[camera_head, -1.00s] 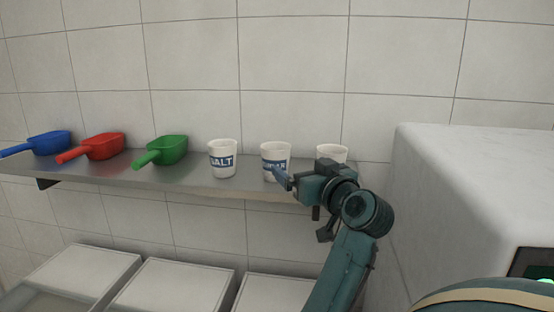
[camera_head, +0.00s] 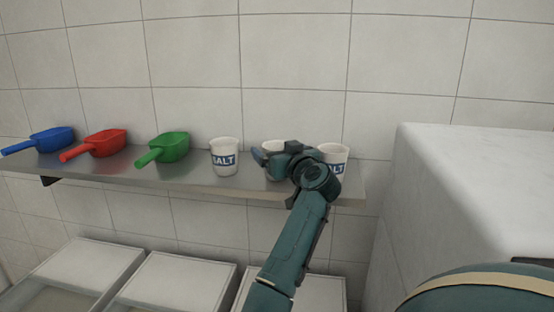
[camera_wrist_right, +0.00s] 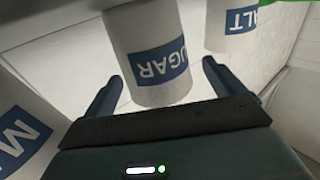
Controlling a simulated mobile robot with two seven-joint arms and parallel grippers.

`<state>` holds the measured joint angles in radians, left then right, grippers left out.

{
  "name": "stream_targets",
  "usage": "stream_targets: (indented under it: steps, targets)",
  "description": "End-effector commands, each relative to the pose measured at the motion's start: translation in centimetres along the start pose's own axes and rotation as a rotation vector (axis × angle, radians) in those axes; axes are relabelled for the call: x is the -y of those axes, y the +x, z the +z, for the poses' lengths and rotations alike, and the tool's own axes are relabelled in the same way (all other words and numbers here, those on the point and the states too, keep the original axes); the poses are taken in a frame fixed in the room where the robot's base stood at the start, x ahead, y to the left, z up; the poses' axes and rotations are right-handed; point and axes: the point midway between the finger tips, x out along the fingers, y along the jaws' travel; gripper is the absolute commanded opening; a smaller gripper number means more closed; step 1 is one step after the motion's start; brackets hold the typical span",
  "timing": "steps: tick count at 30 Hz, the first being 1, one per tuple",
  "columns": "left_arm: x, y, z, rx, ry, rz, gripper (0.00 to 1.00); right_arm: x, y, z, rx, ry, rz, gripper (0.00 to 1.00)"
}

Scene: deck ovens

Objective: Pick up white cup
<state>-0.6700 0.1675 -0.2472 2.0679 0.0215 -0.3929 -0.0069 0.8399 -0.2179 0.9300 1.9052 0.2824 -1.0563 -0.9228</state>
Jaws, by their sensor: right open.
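Three white cups with blue labels stand upright on a metal shelf (camera_head: 205,172). The left cup (camera_head: 225,144) reads SALT. The middle cup (camera_head: 272,146) is mostly hidden behind my right gripper (camera_head: 268,157); in the right wrist view this cup (camera_wrist_right: 146,25) reads SUGAR, upside down. The right cup (camera_head: 333,150) shows only LT of its label. My right gripper is open, with the SUGAR cup between its two fingers in the wrist view (camera_wrist_right: 163,75). My left gripper is out of view.
Green (camera_head: 168,147), red (camera_head: 101,141) and blue (camera_head: 47,139) scoops lie on the shelf to the left. The neighbouring cups stand close on both sides of the middle one. A large white block (camera_head: 470,180) is at the right. Lidded bins (camera_head: 180,285) stand below.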

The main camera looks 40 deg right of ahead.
Motion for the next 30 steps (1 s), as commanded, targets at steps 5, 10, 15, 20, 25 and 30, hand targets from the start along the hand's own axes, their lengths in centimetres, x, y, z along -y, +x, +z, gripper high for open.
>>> stream_targets:
  steps: [5,10,15,20,25,30]
  targets:
    - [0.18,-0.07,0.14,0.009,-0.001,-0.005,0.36,-0.09,1.33,0.0,0.0,-0.001,0.002,0.94]
    - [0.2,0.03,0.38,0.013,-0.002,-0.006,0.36,-0.11,1.35,0.05,0.0,-0.001,0.002,0.94]
    - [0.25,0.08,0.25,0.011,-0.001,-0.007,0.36,-0.11,1.33,0.05,0.0,-0.001,0.002,0.83]
    - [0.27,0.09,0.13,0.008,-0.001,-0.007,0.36,-0.11,1.32,0.05,0.0,-0.001,0.002,0.7]
    - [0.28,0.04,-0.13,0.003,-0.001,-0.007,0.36,-0.11,1.31,0.05,0.0,-0.001,0.002,0.56]
    - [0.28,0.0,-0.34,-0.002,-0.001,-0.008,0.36,-0.11,1.31,0.03,-0.001,-0.001,0.002,0.45]
